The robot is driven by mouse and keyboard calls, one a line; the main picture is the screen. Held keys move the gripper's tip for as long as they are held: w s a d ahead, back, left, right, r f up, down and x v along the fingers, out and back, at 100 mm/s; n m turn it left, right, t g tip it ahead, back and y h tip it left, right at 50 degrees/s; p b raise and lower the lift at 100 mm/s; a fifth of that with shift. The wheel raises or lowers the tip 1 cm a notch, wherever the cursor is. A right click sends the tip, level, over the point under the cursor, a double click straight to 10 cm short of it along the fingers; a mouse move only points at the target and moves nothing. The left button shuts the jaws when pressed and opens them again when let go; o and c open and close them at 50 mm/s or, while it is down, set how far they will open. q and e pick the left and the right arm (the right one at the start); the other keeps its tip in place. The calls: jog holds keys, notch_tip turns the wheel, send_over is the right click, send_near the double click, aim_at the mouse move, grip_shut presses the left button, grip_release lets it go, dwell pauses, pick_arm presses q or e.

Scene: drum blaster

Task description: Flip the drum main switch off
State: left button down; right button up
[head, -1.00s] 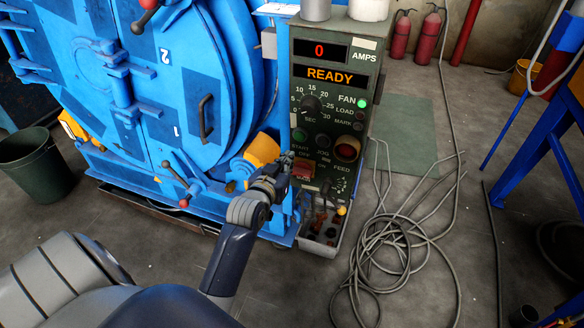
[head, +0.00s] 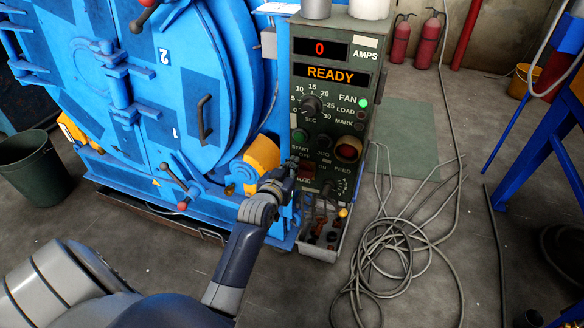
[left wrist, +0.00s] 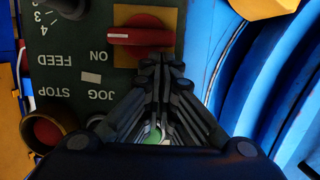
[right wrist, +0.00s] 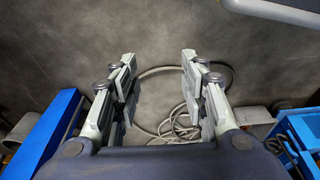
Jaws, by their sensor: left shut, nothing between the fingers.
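The main switch (head: 308,171) is low on the control panel's left side, dark in the head view. In the left wrist view it is a red rotary handle (left wrist: 140,37) on a yellow plate. The handle lies across that picture, a white mark at its left end, with the "ON" label below it. My left gripper (head: 293,163) is shut and empty, its fingertips (left wrist: 160,62) close beside the switch plate; I cannot tell whether they touch it. My right gripper (right wrist: 160,75) is open and empty above the floor.
The control panel (head: 330,130) reads "0" and "READY", with a green lamp lit at "FAN". The blue drum machine (head: 190,60) stands left of the panel. A coiled cable (head: 400,260) lies on the floor to the right. A dark bin (head: 30,165) stands far left.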

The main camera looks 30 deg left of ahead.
pick_arm(q)
jog(key=shift+a+f+n+p, duration=0.15)
jog(key=shift+a+n+p, duration=0.15)
jog(key=shift+n, duration=0.4)
pick_arm(e)
jog(key=shift+s+f, duration=0.3)
jog(key=shift+f, duration=0.5)
